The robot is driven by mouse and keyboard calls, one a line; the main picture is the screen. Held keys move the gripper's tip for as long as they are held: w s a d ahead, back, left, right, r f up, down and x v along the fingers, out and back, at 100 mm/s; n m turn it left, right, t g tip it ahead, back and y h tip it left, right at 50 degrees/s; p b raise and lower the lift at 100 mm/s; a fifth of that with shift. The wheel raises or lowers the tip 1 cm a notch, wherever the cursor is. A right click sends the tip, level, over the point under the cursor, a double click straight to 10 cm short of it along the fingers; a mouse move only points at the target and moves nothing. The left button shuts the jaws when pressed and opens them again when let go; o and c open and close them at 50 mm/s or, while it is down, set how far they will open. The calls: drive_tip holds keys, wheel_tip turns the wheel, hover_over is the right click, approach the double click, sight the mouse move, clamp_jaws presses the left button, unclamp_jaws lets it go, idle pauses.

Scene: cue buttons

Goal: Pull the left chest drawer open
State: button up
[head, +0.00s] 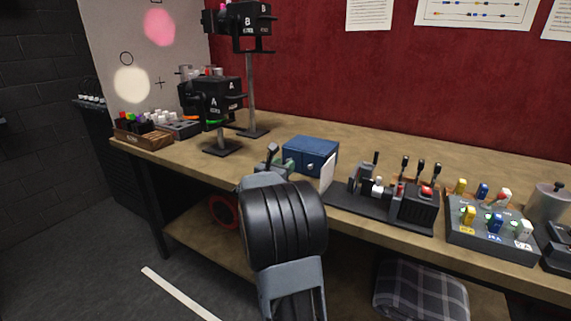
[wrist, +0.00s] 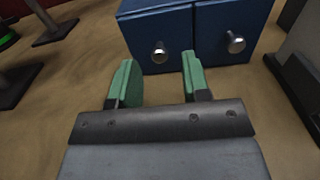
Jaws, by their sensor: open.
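The small blue chest (head: 314,147) stands on the wooden table in the head view, just beyond my gripper. In the wrist view it has two drawer fronts side by side, the left drawer (wrist: 140,45) and the right drawer (wrist: 222,50), each with a round silver knob. The left knob (wrist: 159,52) lies ahead of the gap between my green fingers. My gripper (wrist: 155,85) is open and empty, with its fingertips short of the knob. Both drawers look shut. In the head view my gripper (head: 276,160) partly hides the chest front.
A black lever panel (head: 380,205) stands close to the right of the chest, with a pale upright plate (head: 327,172) between. Spotlight stands, including lamp A (head: 212,98), are at the left. A button box (head: 492,232) is farther right. The table (wrist: 60,110) before the chest is clear.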

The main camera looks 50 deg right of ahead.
drive_tip(key=shift+x, duration=1.05)
clamp_jaws()
